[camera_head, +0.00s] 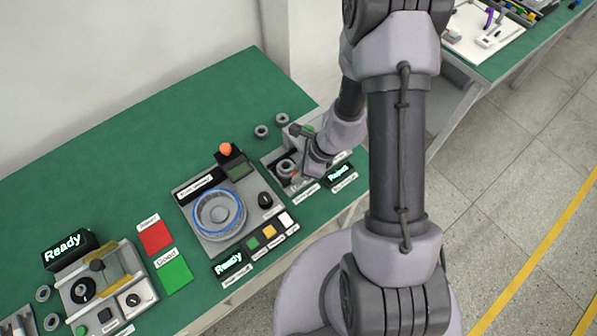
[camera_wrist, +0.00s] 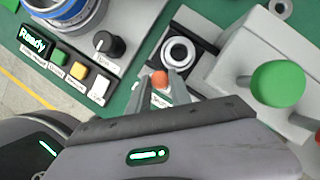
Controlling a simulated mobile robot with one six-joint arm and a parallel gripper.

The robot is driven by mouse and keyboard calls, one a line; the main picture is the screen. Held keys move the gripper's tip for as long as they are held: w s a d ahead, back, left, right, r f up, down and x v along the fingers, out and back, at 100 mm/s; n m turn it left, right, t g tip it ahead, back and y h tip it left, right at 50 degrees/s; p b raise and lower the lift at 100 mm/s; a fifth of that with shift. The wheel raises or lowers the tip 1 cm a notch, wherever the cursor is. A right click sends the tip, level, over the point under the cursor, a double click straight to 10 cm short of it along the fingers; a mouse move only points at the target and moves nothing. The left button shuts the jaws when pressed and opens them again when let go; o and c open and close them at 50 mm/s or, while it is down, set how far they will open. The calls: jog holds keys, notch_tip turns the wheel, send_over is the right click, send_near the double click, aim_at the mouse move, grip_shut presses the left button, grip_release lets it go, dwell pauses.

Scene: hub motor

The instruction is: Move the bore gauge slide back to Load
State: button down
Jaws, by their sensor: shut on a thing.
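The bore gauge (camera_head: 322,155) stands at the right end of the green table, partly behind my arm. Its slide carries a grey ring (camera_wrist: 179,52) in a dark nest; the ring also shows in the head view (camera_head: 286,166). A small orange knob (camera_wrist: 159,78) sits at the near end of the slide. My gripper (camera_wrist: 160,88) is shut on this knob, one finger on each side. In the head view my gripper (camera_head: 303,175) reaches down at the gauge's front. The slide's position labels are partly hidden or too small to read.
A grey housing with a large green button (camera_wrist: 277,84) stands close right of my gripper. A round-dial instrument (camera_head: 218,213) with a black knob (camera_wrist: 108,44) stands to the left. Two loose rings (camera_head: 271,124) lie behind the gauge. The table's back left is clear.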

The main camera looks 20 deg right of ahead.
jog(key=shift+s+a, duration=0.1)
jog(key=c, duration=1.5)
grip_release()
jog(key=shift+o, duration=0.2)
jog(key=shift+a, duration=0.2)
jog(key=shift+d, duration=0.1)
jog(key=p+v, duration=0.9)
jog(key=v, duration=0.8)
jog(key=shift+r, duration=0.2)
